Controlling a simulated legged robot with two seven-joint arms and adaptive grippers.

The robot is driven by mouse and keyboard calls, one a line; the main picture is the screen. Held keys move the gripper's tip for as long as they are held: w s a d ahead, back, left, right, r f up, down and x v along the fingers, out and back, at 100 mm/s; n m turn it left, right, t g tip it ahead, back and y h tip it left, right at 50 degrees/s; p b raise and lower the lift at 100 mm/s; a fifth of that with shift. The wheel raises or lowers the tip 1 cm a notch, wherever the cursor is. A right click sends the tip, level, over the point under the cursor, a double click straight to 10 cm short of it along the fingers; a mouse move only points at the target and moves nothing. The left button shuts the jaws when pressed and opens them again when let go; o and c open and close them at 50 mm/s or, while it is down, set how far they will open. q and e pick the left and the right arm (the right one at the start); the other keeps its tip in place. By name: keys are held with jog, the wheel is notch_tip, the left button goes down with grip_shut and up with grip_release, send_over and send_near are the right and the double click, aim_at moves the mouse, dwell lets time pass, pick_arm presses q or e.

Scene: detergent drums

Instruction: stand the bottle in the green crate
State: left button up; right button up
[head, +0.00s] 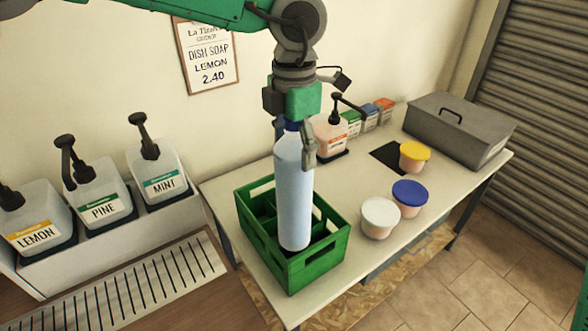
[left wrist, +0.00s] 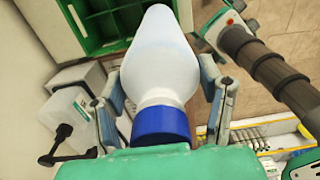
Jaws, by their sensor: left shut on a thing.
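The bottle (head: 293,190) is pale blue-white with a dark blue cap and hangs upright over the green crate (head: 320,268). My left gripper (head: 294,140) is shut on the bottle near its neck. In the left wrist view the bottle (left wrist: 160,50) lies between the two fingers, cap toward the camera. The bottle's lower end overlaps the crate's opening in the head view; whether it touches the crate floor I cannot tell. The crate has inner dividers, partly hidden by the bottle; a part of it (left wrist: 95,45) shows in the left wrist view. My right gripper is not seen in the head view.
The crate stands on a pale table (head: 350,190). To its right are tubs with white (head: 380,217), blue (head: 409,194) and yellow lids (head: 414,156), and a grey box (head: 460,125). Pump jugs (head: 95,195) stand on the left. A pump bottle (head: 331,135) stands behind the held bottle.

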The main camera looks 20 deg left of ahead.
aim_at(294, 208)
pick_arm(q)
notch_tip(294, 208, down, 10)
jog(key=shift+a+f, duration=0.1)
jog(key=shift+f, duration=2.45)
jog(key=o, duration=1.7)
jog(key=shift+f, duration=0.1)
notch_tip(294, 208, up, 12)
jog(key=shift+r, duration=0.1)
